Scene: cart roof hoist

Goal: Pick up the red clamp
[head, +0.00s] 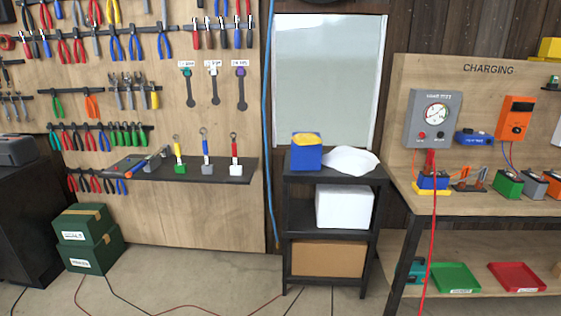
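A small upright red piece (430,161), which looks like the red clamp, is at the left end of the charging bench (470,203). It is at a blue battery (433,181) below the grey tester (434,118); whether it grips the battery is too small to tell. A red cable (433,240) hangs from near it, past the bench's front edge. My gripper is not in view.
Green, grey and orange batteries (508,185) stand farther right on the bench. A black rack (334,176) with a blue box (307,152) stands left of it. A wall shelf (132,168) holds upright tools. Thin cables cross the open floor (190,285).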

